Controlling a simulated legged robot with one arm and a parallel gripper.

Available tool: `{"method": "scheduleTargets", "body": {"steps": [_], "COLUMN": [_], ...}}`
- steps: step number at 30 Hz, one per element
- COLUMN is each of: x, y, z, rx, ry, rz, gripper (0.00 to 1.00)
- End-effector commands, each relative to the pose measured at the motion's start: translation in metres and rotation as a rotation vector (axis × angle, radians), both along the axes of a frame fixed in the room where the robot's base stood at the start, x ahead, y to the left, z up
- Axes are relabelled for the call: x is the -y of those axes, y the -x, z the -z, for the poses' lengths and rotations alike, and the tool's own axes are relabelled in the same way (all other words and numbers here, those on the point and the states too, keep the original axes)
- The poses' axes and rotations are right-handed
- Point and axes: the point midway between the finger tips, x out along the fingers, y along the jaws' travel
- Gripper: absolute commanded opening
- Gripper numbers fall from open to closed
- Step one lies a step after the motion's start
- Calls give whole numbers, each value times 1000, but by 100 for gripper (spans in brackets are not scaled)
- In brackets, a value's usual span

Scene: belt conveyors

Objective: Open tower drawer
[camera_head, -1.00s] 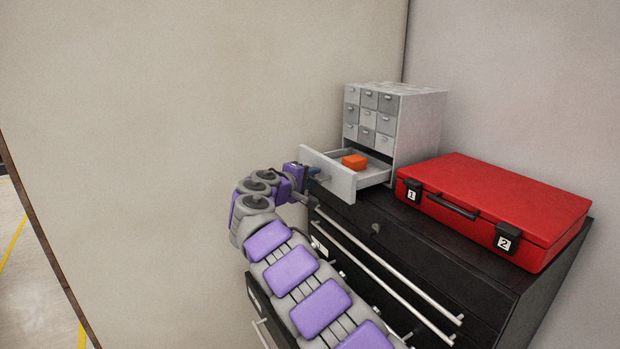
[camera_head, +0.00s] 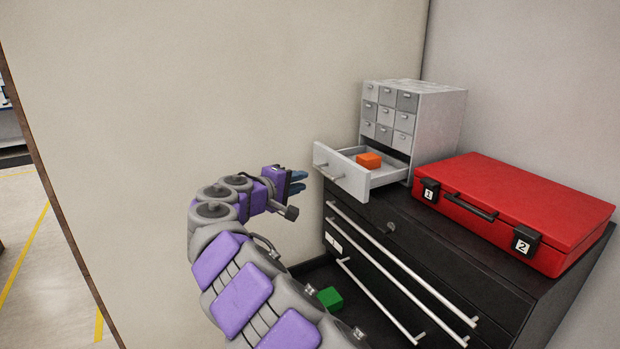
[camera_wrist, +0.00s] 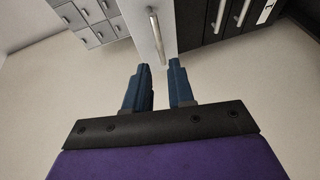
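The grey drawer tower (camera_head: 435,125) stands on the black cabinet at the back. Its wide bottom drawer (camera_head: 341,174) is pulled well out, and an orange block (camera_head: 368,160) lies inside it. In the wrist view the drawer front (camera_wrist: 140,28) and its bar handle (camera_wrist: 156,36) are just beyond my fingertips. My gripper (camera_head: 301,181) is left of the drawer front, apart from the handle. In the wrist view its two blue fingers (camera_wrist: 160,68) are parted with nothing between them.
A red case (camera_head: 520,205) with tags 1 and 2 lies on the black cabinet (camera_head: 430,250) right of the tower. Below, a lower cabinet drawer stands open with a green block (camera_head: 329,298) in it. Long bar handles (camera_head: 400,262) stick out in front. A bare wall is behind my arm.

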Motion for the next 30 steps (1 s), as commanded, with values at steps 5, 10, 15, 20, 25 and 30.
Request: {"method": "scheduleTargets", "body": {"steps": [5, 10, 15, 20, 25, 30], "x": [-19, -26, -28, -28, -10, 71], "y": [22, 32, 34, 34, 39, 69], "z": [-6, -7, -7, -7, -10, -22], "rx": [0, -2, -4, -4, -9, -41], "ry": [1, -1, -1, -1, -10, -76], "rz": [0, 4, 4, 4, 39, 201], "gripper": [23, 23, 23, 23, 23, 23]}}
